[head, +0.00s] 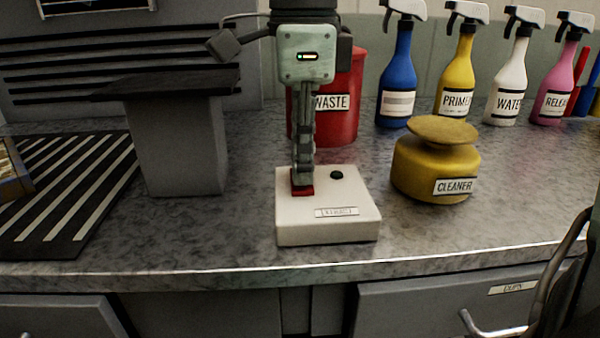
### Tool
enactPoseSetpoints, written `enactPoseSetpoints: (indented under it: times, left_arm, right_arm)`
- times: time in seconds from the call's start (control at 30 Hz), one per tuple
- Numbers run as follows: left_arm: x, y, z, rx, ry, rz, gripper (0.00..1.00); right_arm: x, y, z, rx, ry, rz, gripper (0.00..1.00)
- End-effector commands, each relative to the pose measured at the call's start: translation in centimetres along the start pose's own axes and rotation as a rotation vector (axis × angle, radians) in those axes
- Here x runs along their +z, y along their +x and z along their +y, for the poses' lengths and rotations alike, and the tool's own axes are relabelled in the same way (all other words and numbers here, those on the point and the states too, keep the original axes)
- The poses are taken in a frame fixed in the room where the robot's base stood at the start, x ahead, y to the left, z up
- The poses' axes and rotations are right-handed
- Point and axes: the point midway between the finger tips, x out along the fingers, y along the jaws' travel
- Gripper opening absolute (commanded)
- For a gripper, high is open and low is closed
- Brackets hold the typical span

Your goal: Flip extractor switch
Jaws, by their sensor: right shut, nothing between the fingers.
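The extractor switch is a white box (330,226) on the countertop near its front edge, with a small label on its front that is hard to read. A red rocker (302,190) sits on the left of its top, and a small dark round knob or lamp (337,175) sits at the back right. My right gripper (302,184) points straight down, shut and empty, with its fingertips at the red rocker and seemingly touching it. The fingers hide part of the rocker, so its tilt is unclear. My left gripper is not in view.
A red WASTE bin (342,122) stands behind the box. A yellow CLEANER pot (437,168) stands to its right. Several spray bottles (455,80) line the back right. A grey block-like stand (177,145) and a striped mat (70,190) are left. Bare counter lies around the box.

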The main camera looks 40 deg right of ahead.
Motion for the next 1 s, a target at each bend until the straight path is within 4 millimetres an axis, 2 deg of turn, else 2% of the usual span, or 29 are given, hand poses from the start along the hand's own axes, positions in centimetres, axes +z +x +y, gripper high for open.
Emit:
enactPoseSetpoints:
  times: [0.1,0.5,0.8,1.0]
  left_arm:
    - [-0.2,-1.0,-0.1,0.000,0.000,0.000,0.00]
    - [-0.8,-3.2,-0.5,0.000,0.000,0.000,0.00]
    - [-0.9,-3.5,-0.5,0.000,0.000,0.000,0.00]
    - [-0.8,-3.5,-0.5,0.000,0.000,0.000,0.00]
  right_arm:
    - [0.0,-1.3,0.0,-0.002,0.001,0.000,0.00]
    - [0.0,-4.6,0.0,-0.001,0.001,-0.001,0.00]
    - [0.0,-6.5,0.0,-0.001,0.001,0.000,0.00]
    - [0.0,-6.5,0.0,-0.001,0.000,0.000,0.00]
